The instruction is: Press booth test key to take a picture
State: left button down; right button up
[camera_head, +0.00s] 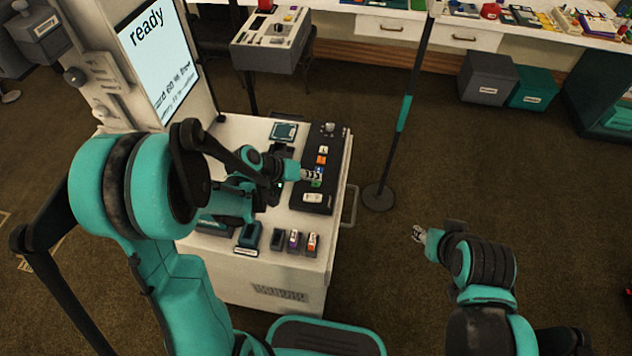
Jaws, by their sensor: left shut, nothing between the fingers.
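A black key panel (308,206) lies on the right side of the white booth cart's top (240,125). It carries a row of small keys: an orange key (322,160), a green key (316,183) and a white key (313,197). The labels are too small to read, so I cannot tell which is the test key. My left gripper (317,175) is shut and empty over the panel, close to the green key; I cannot tell whether it touches. A screen (160,55) reads "ready". My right gripper (417,234) hangs over the floor, right of the cart.
Several small devices, including a teal one (249,236), stand along the cart's front. A black post (380,197) stands right of the cart. A grey control box (270,52) is behind. Grey (487,78) and teal (533,87) bins sit farther back. The floor at right is clear.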

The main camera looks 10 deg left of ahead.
aim_at(313, 183)
pick_arm(q)
jog(key=shift+f+b, duration=0.4)
dwell(0.3)
jog(key=shift+r+p, duration=0.65)
jog(key=shift+r, duration=0.15)
notch_tip(313, 183, up, 5)
jog(key=p, duration=0.4)
jog(key=shift+r, duration=0.1)
dwell(0.3)
dwell(0.5)
